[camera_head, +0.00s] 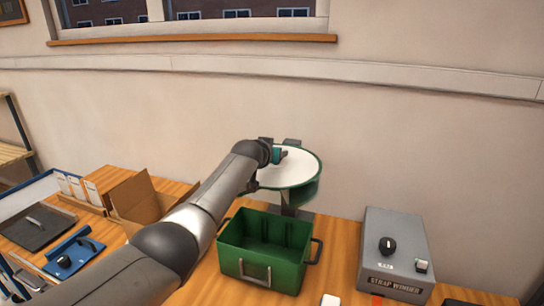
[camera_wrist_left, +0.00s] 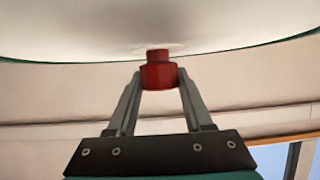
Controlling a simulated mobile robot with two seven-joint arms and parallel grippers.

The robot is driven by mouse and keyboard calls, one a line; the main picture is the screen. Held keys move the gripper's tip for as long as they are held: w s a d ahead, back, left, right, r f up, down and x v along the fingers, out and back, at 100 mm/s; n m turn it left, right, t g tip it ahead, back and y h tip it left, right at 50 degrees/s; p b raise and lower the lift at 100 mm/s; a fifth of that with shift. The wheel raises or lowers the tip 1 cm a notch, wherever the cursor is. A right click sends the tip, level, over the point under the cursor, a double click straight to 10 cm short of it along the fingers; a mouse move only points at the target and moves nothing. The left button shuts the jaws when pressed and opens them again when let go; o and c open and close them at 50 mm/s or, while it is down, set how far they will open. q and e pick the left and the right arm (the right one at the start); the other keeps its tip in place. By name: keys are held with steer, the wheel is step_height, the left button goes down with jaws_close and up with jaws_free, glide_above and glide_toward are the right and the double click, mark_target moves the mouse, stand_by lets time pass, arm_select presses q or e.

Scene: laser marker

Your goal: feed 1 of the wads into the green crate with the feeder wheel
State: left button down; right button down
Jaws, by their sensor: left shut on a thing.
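The feeder wheel (camera_head: 305,168) is a white disc with a green rim on a grey post, behind the green crate. It also shows as a pale disc along the top of the left wrist view (camera_wrist_left: 70,30). My left gripper (camera_head: 284,154) is at the wheel. In the left wrist view my left gripper (camera_wrist_left: 159,82) is shut on a red knob (camera_wrist_left: 158,74) against the pale disc. The green crate (camera_head: 262,268) stands open on the table in front of the wheel; no wad shows in the visible part of it. I see no wads. My right gripper is out of view.
A grey strap winder box (camera_head: 395,245) with a black knob stands right of the crate. An open cardboard box (camera_head: 136,198) and a blue tool (camera_head: 75,252) with a black knob lie left, partly behind my left arm. The wall is close behind the wheel.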

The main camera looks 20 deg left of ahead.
mark_target(270, 171)
arm_select(q)
steer(key=shift+f, duration=0.1)
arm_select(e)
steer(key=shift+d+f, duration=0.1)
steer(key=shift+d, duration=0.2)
arm_select(q)
steer(key=shift+c, duration=2.4)
jaws_free()
steer(key=shift+o, duration=0.9)
steer(key=shift+s+r, duration=0.1)
steer(key=shift+r, duration=0.1)
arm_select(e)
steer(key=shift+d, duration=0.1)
arm_select(q)
steer(key=shift+p+v, duration=0.65)
steer(key=shift+v, duration=1.65)
steer(key=v, duration=1)
steer(key=shift+s+d, duration=0.2)
steer(key=shift+s, duration=0.05)
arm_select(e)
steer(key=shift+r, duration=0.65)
